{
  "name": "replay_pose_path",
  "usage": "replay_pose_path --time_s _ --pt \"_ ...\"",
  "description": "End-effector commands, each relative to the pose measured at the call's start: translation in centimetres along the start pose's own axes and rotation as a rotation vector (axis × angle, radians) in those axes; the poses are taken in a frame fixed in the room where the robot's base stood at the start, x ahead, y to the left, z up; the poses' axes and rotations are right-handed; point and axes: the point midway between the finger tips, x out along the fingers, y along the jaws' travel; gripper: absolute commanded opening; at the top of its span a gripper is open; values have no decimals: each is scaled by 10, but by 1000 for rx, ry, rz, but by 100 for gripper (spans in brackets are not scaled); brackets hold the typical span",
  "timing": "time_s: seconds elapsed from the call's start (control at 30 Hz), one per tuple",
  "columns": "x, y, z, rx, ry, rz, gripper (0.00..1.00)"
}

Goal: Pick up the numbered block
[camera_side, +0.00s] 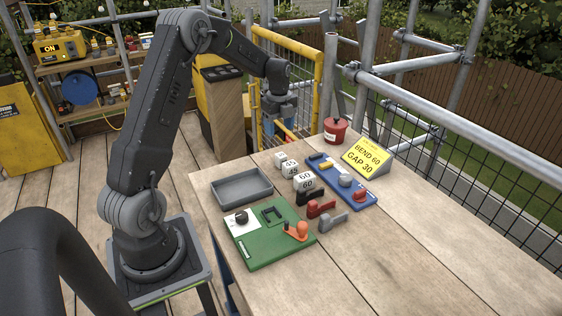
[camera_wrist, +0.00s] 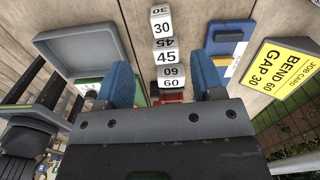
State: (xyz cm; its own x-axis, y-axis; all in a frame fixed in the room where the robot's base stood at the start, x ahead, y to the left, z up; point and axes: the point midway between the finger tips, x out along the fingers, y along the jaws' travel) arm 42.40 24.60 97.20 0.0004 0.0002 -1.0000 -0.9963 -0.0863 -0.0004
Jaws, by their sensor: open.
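Three white numbered blocks stand in a row on the wooden table. The 30 block (camera_wrist: 161,25) is farthest from my gripper's base in the wrist view, then the 45 block (camera_wrist: 167,56), then the 60 block (camera_wrist: 173,78). In the side view the 60 block (camera_side: 304,182) is nearest the green board, with the 45 block (camera_side: 290,169) and the 30 block (camera_side: 280,160) behind it. My gripper (camera_side: 279,108) is raised above the table's far end, open and empty. Its blue fingers (camera_wrist: 163,66) frame the row in the wrist view, apart from the blocks.
A yellow job card (camera_side: 366,158) reads BEND 60 GAP 30. A grey tray (camera_side: 228,200), a green board (camera_side: 262,252) with an orange lever, a blue board (camera_side: 356,197) and a red pot (camera_side: 335,130) surround the blocks. Dark, red and grey clamps lie nearby. The table's right front is clear.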

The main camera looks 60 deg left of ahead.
Motion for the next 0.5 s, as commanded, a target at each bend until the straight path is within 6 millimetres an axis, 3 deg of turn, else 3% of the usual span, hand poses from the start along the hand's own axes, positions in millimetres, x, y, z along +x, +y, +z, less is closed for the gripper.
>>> replay_pose_path --time_s 0.3,0.5 --pt "60 1 -2 -2 3 4 62" --pt "75 0 -2 -2 1 1 62"
